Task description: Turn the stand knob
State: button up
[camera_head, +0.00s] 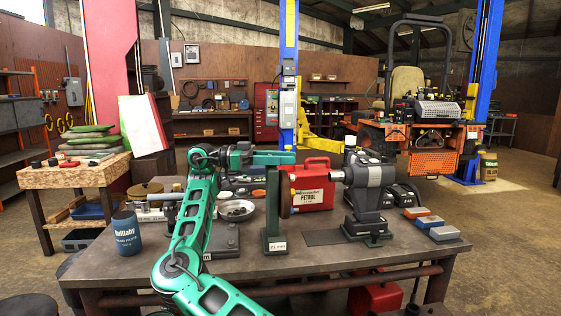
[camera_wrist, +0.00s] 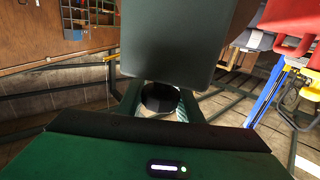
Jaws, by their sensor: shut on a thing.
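The stand is a dark green upright post (camera_head: 273,205) on a flat labelled base at the front middle of the workbench. My green arm reaches over from the left, and my gripper (camera_head: 280,158) is at the top of the post. In the wrist view my gripper (camera_wrist: 160,104) has its two green fingers on either side of a dark round knob (camera_wrist: 160,97), shut on it. A large dark block (camera_wrist: 185,40), apparently part of the stand, fills the upper middle of the wrist view and hides what lies behind. In the head view the knob is hidden by my gripper.
A red petrol can (camera_head: 312,190) stands just behind the post. A grey bench grinder (camera_head: 370,195) is to its right. A blue can (camera_head: 126,232) stands at the left. The front strip is clear.

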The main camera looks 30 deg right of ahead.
jog(key=shift+d+f, duration=0.1)
dwell(0.5)
jog(key=o, duration=1)
jog(key=shift+w+f, duration=0.1)
jog(key=shift+w, duration=0.1)
jog(key=shift+o, duration=0.2)
jog(key=shift+s, duration=0.1)
